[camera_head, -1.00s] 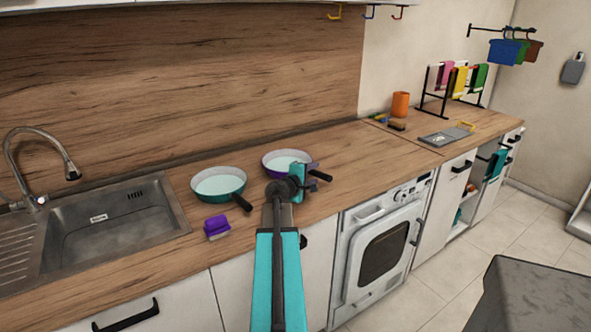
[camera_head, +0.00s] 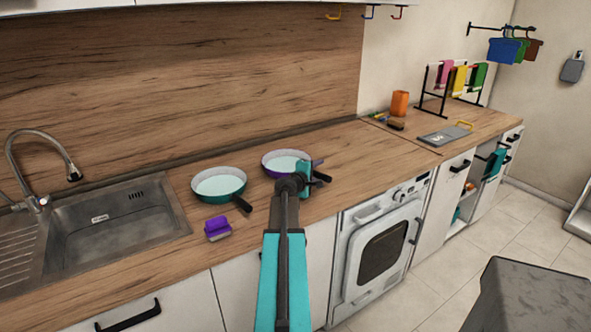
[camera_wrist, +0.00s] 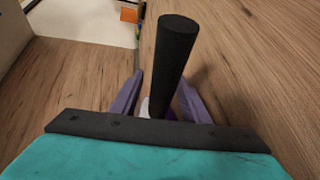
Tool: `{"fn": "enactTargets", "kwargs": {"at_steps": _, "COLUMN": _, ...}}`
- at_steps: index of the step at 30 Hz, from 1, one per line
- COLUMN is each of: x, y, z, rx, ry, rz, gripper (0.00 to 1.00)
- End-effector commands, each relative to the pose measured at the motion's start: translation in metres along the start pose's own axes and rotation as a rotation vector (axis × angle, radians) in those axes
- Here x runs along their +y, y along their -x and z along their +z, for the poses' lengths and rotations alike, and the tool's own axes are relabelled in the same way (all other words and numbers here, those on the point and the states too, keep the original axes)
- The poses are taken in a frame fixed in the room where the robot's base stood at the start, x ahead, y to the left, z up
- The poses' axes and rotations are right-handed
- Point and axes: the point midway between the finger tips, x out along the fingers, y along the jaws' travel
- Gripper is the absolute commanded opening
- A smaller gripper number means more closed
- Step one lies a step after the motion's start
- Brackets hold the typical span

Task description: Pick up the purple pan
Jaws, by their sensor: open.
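The purple pan (camera_head: 272,164) stands on the wooden counter, with a pale inside and a purple outer wall. Its black handle (camera_head: 320,176) points right, partly hidden by my gripper (camera_head: 312,171). In the wrist view the black handle (camera_wrist: 174,55) stands up between the two purple-grey fingers of my gripper (camera_wrist: 157,97). The fingers are apart, with a gap showing on either side of the handle. Most of the pan body is hidden in the wrist view behind the teal gripper body.
A teal pan (camera_head: 220,197) with a black handle stands left of the purple pan. A purple sponge-like item (camera_head: 217,228) lies in front of it. A sink (camera_head: 110,220) is at the left. The counter to the right is clear up to a grey board (camera_head: 445,136).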

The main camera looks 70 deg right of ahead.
Motion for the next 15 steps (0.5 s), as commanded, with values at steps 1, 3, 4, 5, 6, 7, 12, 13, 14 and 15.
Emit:
{"fn": "enactTargets", "kwargs": {"at_steps": 1, "x": 0.0, "y": 0.0001, "z": -0.0002, "rx": 0.0, "ry": 0.0, "rz": 0.0, "gripper": 0.42}}
{"fn": "enactTargets", "kwargs": {"at_steps": 3, "x": 0.0, "y": 0.0003, "z": -0.0003, "rx": 0.0, "ry": 0.0, "rz": 0.0, "gripper": 0.42}}
{"fn": "enactTargets", "kwargs": {"at_steps": 4, "x": 0.0, "y": 0.0003, "z": -0.0003, "rx": 0.0, "ry": 0.0, "rz": 0.0, "gripper": 0.42}}
{"fn": "enactTargets", "kwargs": {"at_steps": 5, "x": 0.0001, "y": 0.0003, "z": -0.0004, "rx": 0.0, "ry": 0.0, "rz": 0.0, "gripper": 0.42}}
{"fn": "enactTargets", "kwargs": {"at_steps": 6, "x": 0.0001, "y": 0.0003, "z": -0.0004, "rx": 0.0, "ry": 0.0, "rz": 0.0, "gripper": 0.42}}
{"fn": "enactTargets", "kwargs": {"at_steps": 7, "x": 0.0001, "y": 0.0003, "z": -0.0005, "rx": 0.0, "ry": 0.0, "rz": 0.0, "gripper": 0.42}}
{"fn": "enactTargets", "kwargs": {"at_steps": 12, "x": 0.0001, "y": 0.0004, "z": -0.0007, "rx": 0.001, "ry": 0.0, "rz": 0.0, "gripper": 0.2}}
{"fn": "enactTargets", "kwargs": {"at_steps": 13, "x": 0.0001, "y": 0.0005, "z": -0.0007, "rx": 0.001, "ry": 0.0, "rz": 0.0, "gripper": 0.15}}
{"fn": "enactTargets", "kwargs": {"at_steps": 14, "x": 0.0001, "y": 0.0005, "z": -0.0008, "rx": 0.001, "ry": 0.0, "rz": 0.0, "gripper": 0.1}}
{"fn": "enactTargets", "kwargs": {"at_steps": 15, "x": 0.0, "y": 0.0005, "z": -0.0008, "rx": 0.001, "ry": 0.0, "rz": 0.0, "gripper": 0.03}}
